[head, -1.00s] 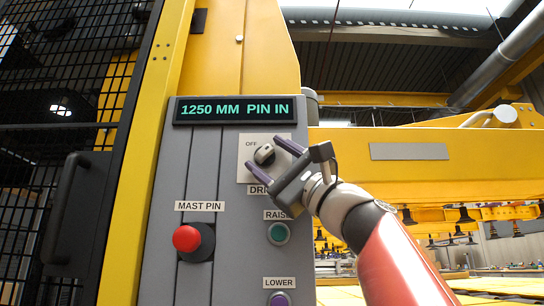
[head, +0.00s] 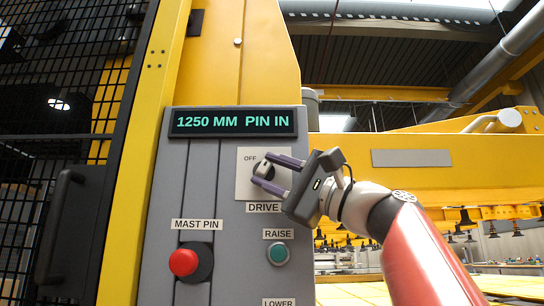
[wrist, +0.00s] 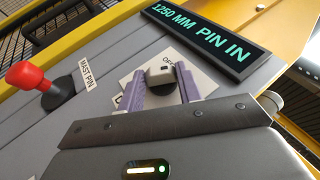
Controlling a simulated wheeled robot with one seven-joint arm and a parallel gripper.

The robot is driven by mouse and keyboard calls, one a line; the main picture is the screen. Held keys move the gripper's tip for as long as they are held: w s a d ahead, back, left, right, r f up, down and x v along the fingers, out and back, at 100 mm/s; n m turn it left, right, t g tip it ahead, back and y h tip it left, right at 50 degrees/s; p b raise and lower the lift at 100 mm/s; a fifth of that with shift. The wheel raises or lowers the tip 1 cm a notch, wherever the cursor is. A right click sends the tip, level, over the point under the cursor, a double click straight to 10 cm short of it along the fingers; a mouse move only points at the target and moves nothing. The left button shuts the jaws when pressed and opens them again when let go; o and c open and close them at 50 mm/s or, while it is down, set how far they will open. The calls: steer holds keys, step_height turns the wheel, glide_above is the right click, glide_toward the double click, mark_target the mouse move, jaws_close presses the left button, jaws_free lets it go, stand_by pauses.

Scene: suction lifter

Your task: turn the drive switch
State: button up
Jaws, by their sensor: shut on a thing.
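The drive switch (head: 264,169) is a round dark knob with a grey grip on a white plate (head: 246,188) marked OFF, above the DRIVE label (head: 263,208). My gripper (head: 267,172) reaches in from the right with its purple fingers on either side of the knob's grip. It is shut on the switch. The wrist view shows the knob (wrist: 161,78) between the two fingertips (wrist: 160,88). The fingers and gripper body hide part of the plate and its other markings.
The display (head: 234,121) above reads 1250 MM PIN IN. The red mast pin knob (head: 184,262) is at lower left, and the green raise button (head: 278,253) is just below my gripper. A black mesh door with a handle (head: 62,228) stands at the left.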

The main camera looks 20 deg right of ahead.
steer(key=shift+d+r+n+g+h+p, duration=0.1)
steer(key=shift+r+n+g+h+p, duration=0.35)
steer(key=shift+p, duration=0.15)
steer(key=shift+f+n+g+h+p, duration=0.25)
steer(key=shift+n+g+p, duration=0.1)
steer(key=shift+g, duration=0.3)
steer(key=shift+n+g+h, duration=0.4)
steer(key=shift+g+h, duration=0.1)
steer(key=shift+h, duration=0.1)
steer(key=shift+r, duration=0.1)
steer(key=o, duration=1)
steer(key=shift+v, duration=3.95)
